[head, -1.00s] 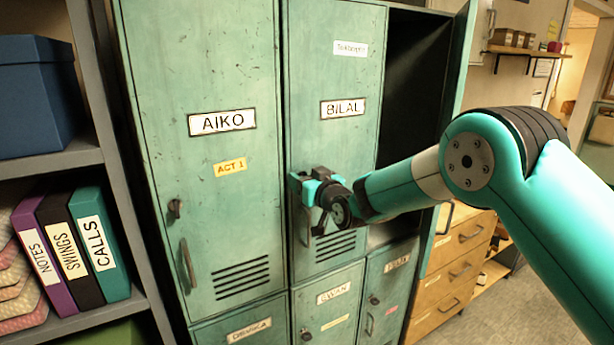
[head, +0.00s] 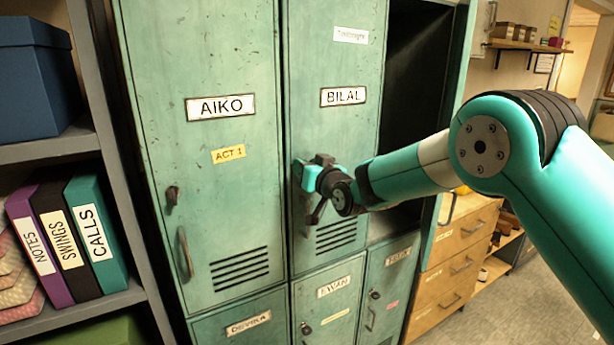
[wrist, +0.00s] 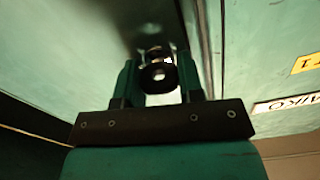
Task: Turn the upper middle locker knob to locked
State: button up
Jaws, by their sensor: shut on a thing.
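The upper middle locker is the green door labelled BILAL (head: 335,60), in the middle of the head view. It is closed. My gripper (head: 304,177) is at the left edge of this door, below the name label. In the wrist view, a dark round knob (wrist: 158,76) sits between the two teal fingers of my gripper (wrist: 158,84), which are shut on it. In the head view the gripper hides the knob, so I cannot tell which way it points.
The AIKO locker (head: 205,170), with its knob (head: 172,195) and handle (head: 185,252), stands left. An open dark compartment (head: 413,95) is to the right. Smaller lockers (head: 330,308) lie below. A shelf with binders (head: 97,240) is at far left, wooden drawers (head: 450,255) at right.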

jog(key=m+b, duration=0.4)
jog(key=b, duration=0.1)
jog(key=shift+f+m, duration=0.3)
jog(key=m+b, duration=0.3)
jog(key=shift+d+m, duration=0.1)
jog(key=shift+m, duration=0.2)
jog(key=m+b, duration=0.2)
jog(key=m, duration=0.1)
jog(key=shift+m+b, duration=0.3)
jog(key=shift+b, duration=0.05)
jog(key=shift+m+b, duration=0.9)
jog(key=shift+m, duration=1.1)
jog(key=shift+r, duration=0.1)
jog(key=o, duration=0.9)
jog(key=shift+w, duration=0.1)
jog(key=shift+o, duration=0.2)
